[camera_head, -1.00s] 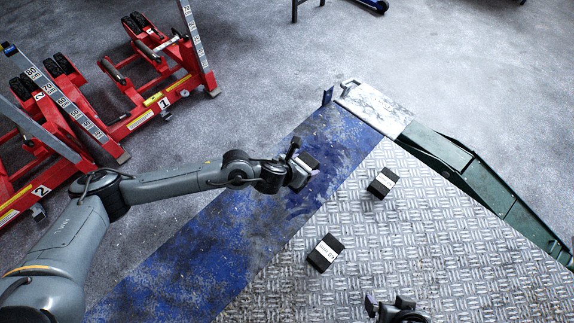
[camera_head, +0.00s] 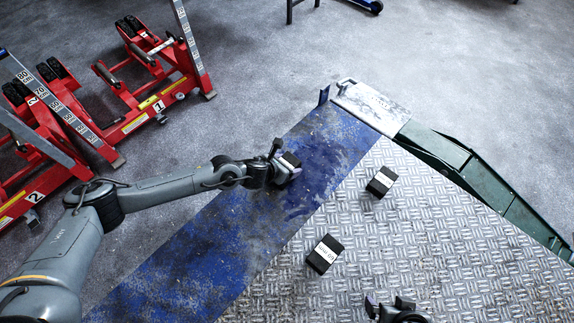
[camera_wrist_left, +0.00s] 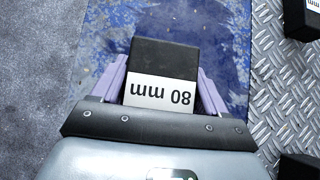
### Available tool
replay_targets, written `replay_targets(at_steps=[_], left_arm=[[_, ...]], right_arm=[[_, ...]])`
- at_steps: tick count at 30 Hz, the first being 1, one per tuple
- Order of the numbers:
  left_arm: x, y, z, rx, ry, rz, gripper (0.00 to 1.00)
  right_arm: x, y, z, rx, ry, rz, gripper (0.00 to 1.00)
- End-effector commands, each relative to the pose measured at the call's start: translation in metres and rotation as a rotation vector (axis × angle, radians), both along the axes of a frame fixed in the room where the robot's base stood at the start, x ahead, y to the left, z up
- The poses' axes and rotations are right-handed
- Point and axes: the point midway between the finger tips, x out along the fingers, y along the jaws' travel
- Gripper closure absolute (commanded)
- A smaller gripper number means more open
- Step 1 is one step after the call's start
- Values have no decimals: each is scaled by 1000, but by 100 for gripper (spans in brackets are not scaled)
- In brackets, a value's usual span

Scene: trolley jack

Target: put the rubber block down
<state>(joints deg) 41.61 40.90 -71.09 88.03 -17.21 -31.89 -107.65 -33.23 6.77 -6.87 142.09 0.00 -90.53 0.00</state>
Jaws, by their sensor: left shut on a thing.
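A black rubber block with a white "80 mm" label (camera_wrist_left: 162,72) is between the two fingers of my left gripper (camera_wrist_left: 162,95), which is shut on it. In the head view the held block (camera_head: 291,160) is over the worn blue strip (camera_head: 230,215). I cannot tell how high it is above the strip. Two similar black blocks with white labels lie on the metal tread plate (camera_head: 440,225), one farther back (camera_head: 381,181) and one nearer (camera_head: 324,254). My right gripper (camera_head: 385,305) shows at the bottom edge, with its fingers apart and nothing visible between them.
Red wheeled stands (camera_head: 130,110) with height scales stand on the grey floor at the left. A green trolley jack arm (camera_head: 480,180) with a pale metal plate (camera_head: 371,107) lies along the far right edge of the tread plate. The blue strip's near part is clear.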

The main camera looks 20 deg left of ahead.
Motion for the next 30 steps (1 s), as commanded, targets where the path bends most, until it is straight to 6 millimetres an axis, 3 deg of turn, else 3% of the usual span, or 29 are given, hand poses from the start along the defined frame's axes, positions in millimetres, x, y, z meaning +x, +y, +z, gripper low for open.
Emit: replay_targets(at_steps=[12,13,15,18,30], left_arm=[[2,-1,-3,-3,-5,1,85],[1,0,-4,-1,-2,0,25],[0,0,-3,0,-1,0,14],[0,0,-3,0,-1,0,1],[0,0,3,0,-1,0,1]], right_arm=[[0,1,-4,3,0,-2,0],[0,1,-4,3,0,-2,0],[0,1,-3,2,0,-1,0],[0,0,-3,1,0,-1,0],[0,-2,2,-7,0,5,0]])
